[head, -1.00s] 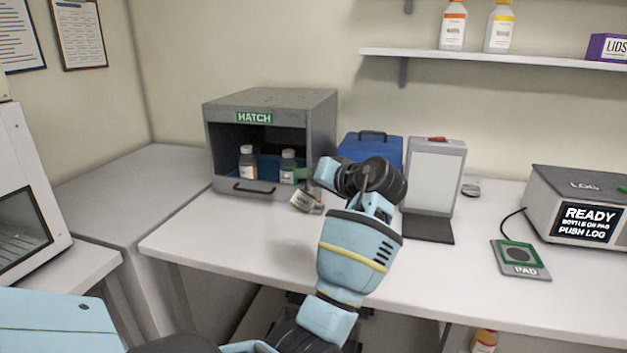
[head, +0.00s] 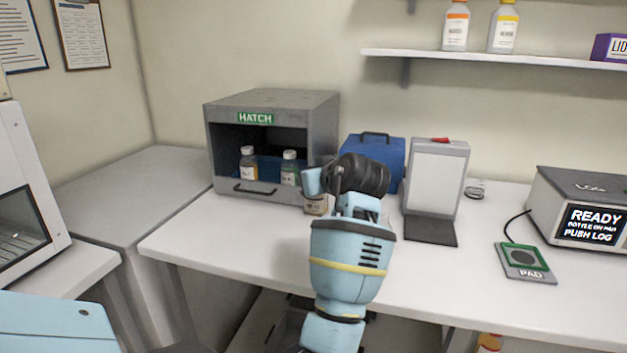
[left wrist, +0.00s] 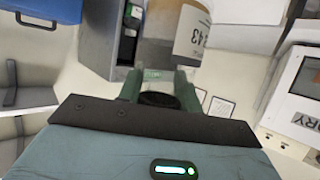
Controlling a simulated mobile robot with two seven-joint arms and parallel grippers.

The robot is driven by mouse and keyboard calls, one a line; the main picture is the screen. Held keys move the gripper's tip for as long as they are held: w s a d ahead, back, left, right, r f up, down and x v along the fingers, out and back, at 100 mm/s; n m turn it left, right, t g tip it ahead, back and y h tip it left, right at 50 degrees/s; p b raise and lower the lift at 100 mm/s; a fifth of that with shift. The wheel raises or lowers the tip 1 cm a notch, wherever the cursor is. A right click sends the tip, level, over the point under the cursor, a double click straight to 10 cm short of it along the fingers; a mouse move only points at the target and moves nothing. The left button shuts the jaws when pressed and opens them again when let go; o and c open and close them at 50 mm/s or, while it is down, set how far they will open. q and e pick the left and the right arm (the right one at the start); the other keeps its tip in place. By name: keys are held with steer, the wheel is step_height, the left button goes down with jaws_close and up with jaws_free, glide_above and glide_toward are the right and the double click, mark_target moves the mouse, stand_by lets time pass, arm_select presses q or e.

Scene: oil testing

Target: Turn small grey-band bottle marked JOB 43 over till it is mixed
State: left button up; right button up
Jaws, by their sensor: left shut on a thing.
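The held bottle (head: 315,207) has brownish contents and a pale label. It shows close up in the left wrist view (left wrist: 166,42), where the label reads "43"; the rest of the label is cut off or turned away. My left gripper (left wrist: 158,85) is shut on it, with green fingers either side. In the head view the gripper is mostly hidden by its own wrist, and the bottle is just below it, in front of the hatch's right side. I cannot tell for sure which end of the bottle is up. My right gripper is not in view.
The grey hatch (head: 325,125) holds two other bottles (head: 248,163) (head: 290,168). A blue case (head: 390,150) and a grey stand with a white panel (head: 436,180) are behind the arm. The pad (head: 525,262) and the logger (head: 590,210), reading READY, are at right. The bench's front middle is clear.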

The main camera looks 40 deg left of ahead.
arm_select(q)
steer(key=m+g+p, duration=0.1)
steer(key=p, duration=0.1)
steer(key=r+m+g+y+p, duration=0.1)
steer(key=m, duration=0.1)
steer(key=shift+r+p, duration=0.1)
steer(key=shift+p, duration=0.3)
steer(key=shift+f+m+g+y, duration=0.35)
steer(key=shift+m+g+y, duration=0.05)
steer(key=shift+m, duration=0.4)
steer(key=shift+f, duration=0.2)
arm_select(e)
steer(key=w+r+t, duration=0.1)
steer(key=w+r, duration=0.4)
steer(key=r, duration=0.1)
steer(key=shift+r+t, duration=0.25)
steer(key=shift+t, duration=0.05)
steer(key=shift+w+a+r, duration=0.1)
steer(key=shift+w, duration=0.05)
